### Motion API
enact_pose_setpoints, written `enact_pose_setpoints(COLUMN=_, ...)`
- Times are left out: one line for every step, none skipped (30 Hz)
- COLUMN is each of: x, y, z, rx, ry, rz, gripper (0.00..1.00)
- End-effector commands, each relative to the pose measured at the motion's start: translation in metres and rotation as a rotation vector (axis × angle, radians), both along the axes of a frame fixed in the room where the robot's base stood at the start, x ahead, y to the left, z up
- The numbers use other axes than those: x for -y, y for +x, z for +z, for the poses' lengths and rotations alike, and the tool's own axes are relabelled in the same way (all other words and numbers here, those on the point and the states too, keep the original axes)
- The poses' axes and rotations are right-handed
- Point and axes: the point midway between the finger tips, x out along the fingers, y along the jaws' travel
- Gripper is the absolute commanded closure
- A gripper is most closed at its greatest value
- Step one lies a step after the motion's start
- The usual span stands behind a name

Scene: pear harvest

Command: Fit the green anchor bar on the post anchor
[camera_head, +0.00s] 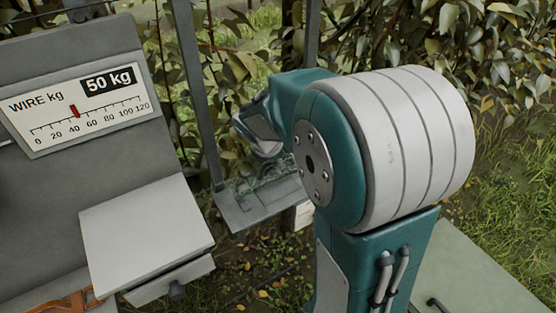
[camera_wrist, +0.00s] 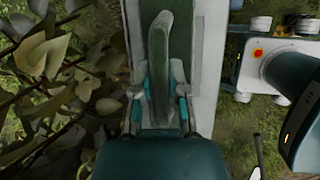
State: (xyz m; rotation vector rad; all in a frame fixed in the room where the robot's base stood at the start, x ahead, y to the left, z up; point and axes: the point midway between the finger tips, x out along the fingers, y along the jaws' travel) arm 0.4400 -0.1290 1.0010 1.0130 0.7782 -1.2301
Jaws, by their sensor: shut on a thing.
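My gripper (camera_wrist: 162,88) shows in the wrist view, its two fingers closed on a long grey-green bar, which I take to be the green anchor bar (camera_wrist: 160,42). The bar points away from the palm, and its far end bends slightly to the right. Behind it is a darker green strip beside a pale upright panel (camera_wrist: 208,50). I cannot tell whether the bar touches either. I cannot pick out the post anchor with certainty in either view.
In the head view a gauge (camera_head: 82,103) marked "WIRE kg" and "50 kg" has its red pointer near 40. A pale block (camera_head: 145,235) stands below it. A grey metal post (camera_head: 197,90) and a small tray (camera_head: 240,215) stand near my arm. Leaves (camera_wrist: 45,60) crowd the wrist view's left.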

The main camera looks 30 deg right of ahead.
Motion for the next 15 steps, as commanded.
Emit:
enact_pose_setpoints(x=0.0, y=0.0002, z=0.0002, rx=0.0, ry=0.0, rz=0.0, gripper=1.0)
enact_pose_setpoints(x=0.0, y=0.0002, z=0.0002, rx=0.0, ry=0.0, rz=0.0, gripper=1.0)
enact_pose_setpoints(x=0.0, y=0.0002, z=0.0002, rx=0.0, ry=0.0, rz=0.0, gripper=1.0)
enact_pose_setpoints(x=0.0, y=0.0002, z=0.0002, rx=0.0, ry=0.0, rz=0.0, gripper=1.0)
enact_pose_setpoints(x=0.0, y=0.0002, z=0.0001, rx=0.0, ry=0.0, rz=0.0, gripper=1.0)
enact_pose_setpoints(x=0.0, y=0.0001, z=-0.0001, rx=0.0, ry=0.0, rz=0.0, gripper=1.0)
enact_pose_setpoints(x=0.0, y=0.0002, z=-0.0003, rx=0.0, ry=0.0, rz=0.0, gripper=1.0)
enact_pose_setpoints(x=-0.0001, y=0.0001, z=-0.0007, rx=0.0, ry=0.0, rz=0.0, gripper=1.0)
enact_pose_setpoints(x=0.0, y=0.0002, z=-0.0014, rx=0.0, ry=0.0, rz=0.0, gripper=1.0)
enact_pose_setpoints(x=0.0, y=0.0001, z=-0.0021, rx=0.0, ry=0.0, rz=0.0, gripper=1.0)
enact_pose_setpoints(x=0.0001, y=0.0001, z=-0.0028, rx=0.0, ry=0.0, rz=0.0, gripper=1.0)
enact_pose_setpoints(x=0.0001, y=0.0001, z=-0.0039, rx=0.0, ry=0.0, rz=0.0, gripper=1.0)
enact_pose_setpoints(x=0.0001, y=0.0, z=-0.0047, rx=-0.001, ry=0.0, rz=0.0, gripper=1.0)
enact_pose_setpoints(x=0.0002, y=0.0001, z=-0.0054, rx=-0.001, ry=-0.001, rz=-0.001, gripper=1.0)
enact_pose_setpoints(x=0.0001, y=0.0, z=-0.0065, rx=-0.001, ry=-0.001, rz=-0.001, gripper=1.0)
